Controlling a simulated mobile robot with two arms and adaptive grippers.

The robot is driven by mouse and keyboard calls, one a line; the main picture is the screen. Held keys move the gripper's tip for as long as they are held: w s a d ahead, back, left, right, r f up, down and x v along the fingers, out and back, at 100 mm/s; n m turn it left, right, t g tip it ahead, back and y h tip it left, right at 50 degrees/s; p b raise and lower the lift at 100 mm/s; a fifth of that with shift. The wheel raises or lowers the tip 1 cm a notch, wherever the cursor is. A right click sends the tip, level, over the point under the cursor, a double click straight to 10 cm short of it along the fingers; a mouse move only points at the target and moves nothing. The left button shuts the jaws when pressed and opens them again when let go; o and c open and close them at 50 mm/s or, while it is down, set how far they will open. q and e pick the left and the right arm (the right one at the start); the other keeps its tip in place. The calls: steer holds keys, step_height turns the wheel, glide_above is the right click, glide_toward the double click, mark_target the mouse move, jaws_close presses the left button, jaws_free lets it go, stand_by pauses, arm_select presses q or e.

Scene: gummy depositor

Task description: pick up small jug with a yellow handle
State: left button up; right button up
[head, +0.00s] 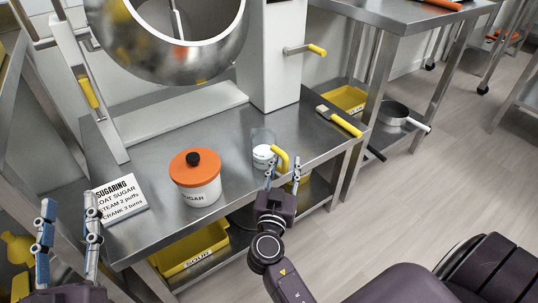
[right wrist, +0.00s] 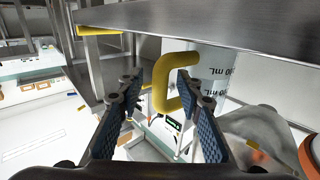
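The small clear jug (head: 262,137) with white contents stands upright on the steel table, its yellow handle (head: 281,158) facing my right gripper. My right gripper (head: 283,174) is open at the handle. In the right wrist view, the handle (right wrist: 163,82) lies between or just beyond the open fingertips (right wrist: 160,88); contact cannot be told. The jug's clear wall with mL marks (right wrist: 216,62) shows behind it. My left gripper (head: 70,207) is open and empty at the lower left, away from the jug.
An orange-lidded sugar pot (head: 196,187) and a sugaring sign (head: 117,201) stand left of the jug. A yellow-handled brush (head: 340,121) lies to its right. The steel drum (head: 165,48) and white machine column (head: 270,60) rise behind. A yellow sour bin (head: 190,252) sits below.

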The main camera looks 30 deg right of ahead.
steer(key=shift+c, duration=0.5)
jaws_close()
